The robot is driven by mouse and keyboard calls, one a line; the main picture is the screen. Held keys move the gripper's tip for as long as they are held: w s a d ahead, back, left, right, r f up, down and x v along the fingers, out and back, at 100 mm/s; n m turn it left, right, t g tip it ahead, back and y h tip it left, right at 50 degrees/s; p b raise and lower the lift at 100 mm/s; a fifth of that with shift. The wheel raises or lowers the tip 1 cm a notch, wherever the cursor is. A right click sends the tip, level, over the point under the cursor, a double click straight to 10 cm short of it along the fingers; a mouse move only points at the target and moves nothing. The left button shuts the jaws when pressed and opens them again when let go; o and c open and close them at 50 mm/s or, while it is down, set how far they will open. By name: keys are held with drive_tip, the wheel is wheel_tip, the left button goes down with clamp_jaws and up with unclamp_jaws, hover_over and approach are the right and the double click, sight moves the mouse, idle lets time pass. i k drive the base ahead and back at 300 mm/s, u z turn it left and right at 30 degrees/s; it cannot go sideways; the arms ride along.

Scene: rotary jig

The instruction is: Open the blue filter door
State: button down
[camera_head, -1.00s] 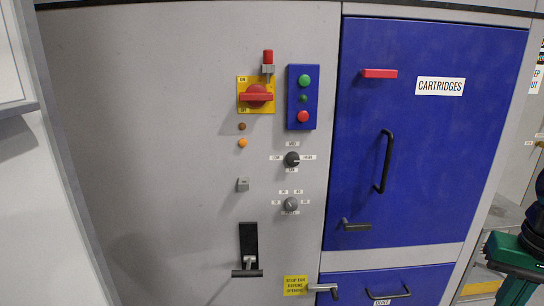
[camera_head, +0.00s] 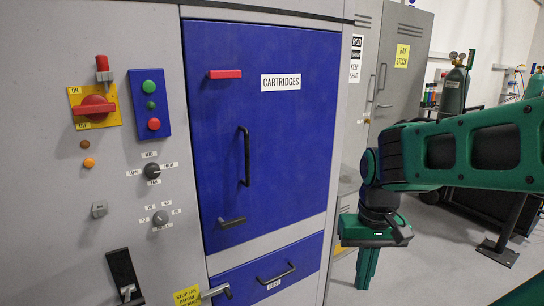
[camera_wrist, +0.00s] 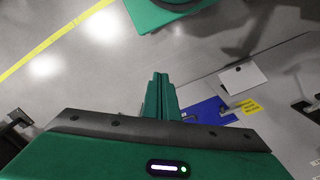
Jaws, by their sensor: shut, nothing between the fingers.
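The blue filter door (camera_head: 285,130), labelled CARTRIDGES, is closed on the grey cabinet in the head view. It has a black vertical bar handle (camera_head: 245,156), a red latch (camera_head: 225,74) near the top left and a dark latch (camera_head: 232,222) near the bottom left. My gripper (camera_head: 366,272) points down to the right of the door, apart from it, with its fingers together and empty. In the wrist view the fingers (camera_wrist: 160,97) are also together, above the floor. A blue panel (camera_wrist: 208,112) shows beside them there.
Left of the door are a red rotary switch (camera_head: 95,105), a button box (camera_head: 150,103) and knobs. Grey lockers (camera_head: 398,70) and gas bottles stand behind my arm at right.

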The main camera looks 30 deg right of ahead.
sight(263, 139)
drive_tip(key=u, duration=1.05)
drive_tip(key=k, duration=1.4)
drive_tip(key=z, duration=0.45)
drive_tip(key=i, duration=1)
